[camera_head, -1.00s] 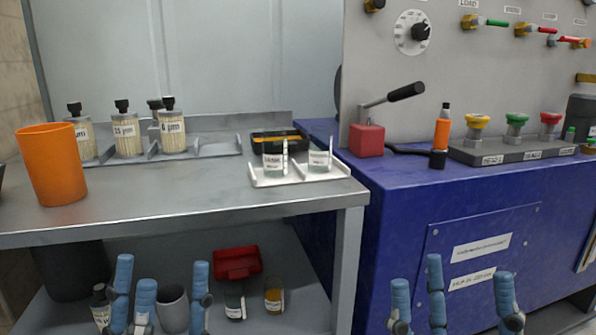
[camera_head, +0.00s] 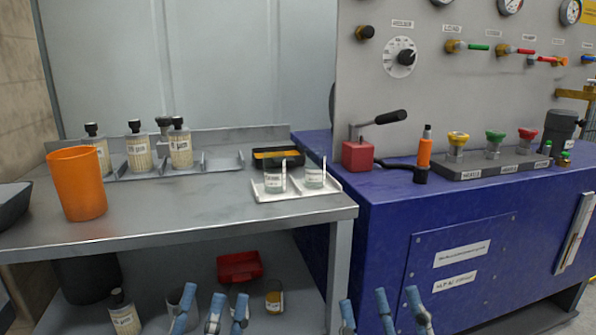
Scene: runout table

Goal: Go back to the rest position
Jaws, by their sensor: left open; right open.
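My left gripper (camera_head: 212,312) shows at the bottom edge, its blue fingers spread and empty. It is low, in front of the table's lower shelf. My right gripper (camera_head: 383,312) is also at the bottom edge, fingers apart and empty, in front of the blue cabinet (camera_head: 380,262). Both grippers are below the level of the steel tabletop (camera_head: 150,215). The rest of both arms is out of view.
On the tabletop stand an orange cup (camera_head: 78,183), several capped bottles (camera_head: 139,152) and a white tray (camera_head: 298,192) with two beakers. The lower shelf holds a red bin (camera_head: 239,267) and jars. A red lever block (camera_head: 357,155) stands on the cabinet.

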